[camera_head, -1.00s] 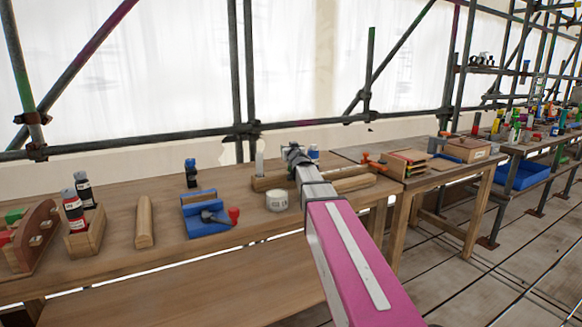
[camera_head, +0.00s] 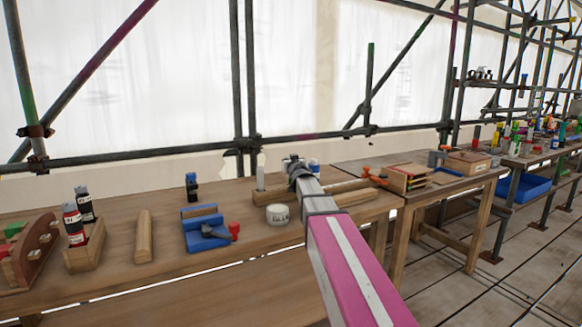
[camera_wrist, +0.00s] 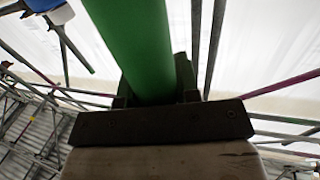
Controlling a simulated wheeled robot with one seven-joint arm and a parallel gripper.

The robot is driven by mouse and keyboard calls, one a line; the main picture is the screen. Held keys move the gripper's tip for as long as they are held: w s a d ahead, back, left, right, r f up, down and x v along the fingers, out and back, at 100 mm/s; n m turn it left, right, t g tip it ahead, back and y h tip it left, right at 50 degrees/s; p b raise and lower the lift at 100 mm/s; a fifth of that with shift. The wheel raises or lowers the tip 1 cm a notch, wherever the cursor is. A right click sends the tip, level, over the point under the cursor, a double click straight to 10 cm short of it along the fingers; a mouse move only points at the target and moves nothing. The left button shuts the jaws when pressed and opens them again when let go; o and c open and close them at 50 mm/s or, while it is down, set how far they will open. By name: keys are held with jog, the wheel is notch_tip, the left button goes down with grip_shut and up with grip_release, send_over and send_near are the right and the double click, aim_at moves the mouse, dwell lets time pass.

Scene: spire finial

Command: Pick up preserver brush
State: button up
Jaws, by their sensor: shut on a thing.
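In the wrist view my gripper (camera_wrist: 150,98) is shut on a thick green round shaft (camera_wrist: 132,40), which runs from between the dark jaws up out of the top of the picture. In the head view my gripper (camera_head: 292,162) is over the back of the wooden workbench (camera_head: 180,265), small and partly behind my arm. The held thing cannot be made out there.
A white tub (camera_head: 277,214), a blue tool block (camera_head: 203,238) and a wooden holder with dark bottles (camera_head: 85,255) stand left of my arm. Scaffold poles (camera_head: 243,80) rise behind the bench.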

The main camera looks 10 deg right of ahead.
notch_tip(320, 180, up, 9)
dwell(0.7)
jog(key=shift+d+r, duration=0.1)
dwell(0.4)
